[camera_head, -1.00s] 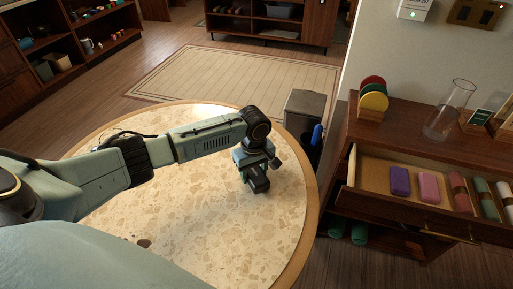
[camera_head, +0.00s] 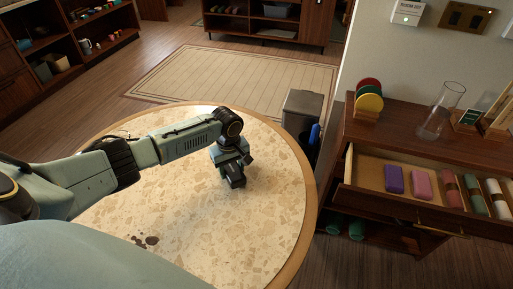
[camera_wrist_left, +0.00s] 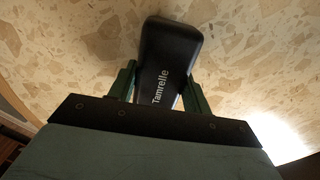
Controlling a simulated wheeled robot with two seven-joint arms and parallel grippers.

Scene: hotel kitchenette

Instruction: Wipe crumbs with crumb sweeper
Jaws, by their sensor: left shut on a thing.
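My left gripper (camera_head: 231,172) is over the round terrazzo table (camera_head: 270,215), near its right side, pointing down. It is shut on a dark crumb sweeper (camera_head: 236,181). In the left wrist view the sweeper (camera_wrist_left: 168,50) is a black body marked "Tamrelle", between the green fingers of my left gripper (camera_wrist_left: 160,85). Whether the sweeper touches the tabletop is hard to tell. Dark brown crumbs (camera_head: 150,241) lie on the near left part of the table, left of the sweeper and apart from it. My right gripper does not show.
An open drawer (camera_head: 368,185) at the right holds a purple block (camera_head: 394,179), a pink block (camera_head: 421,184) and several rolls. A glass vase (camera_head: 440,112) and coloured discs (camera_head: 369,95) stand on the cabinet. A grey bin (camera_head: 302,110) stands behind the table.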

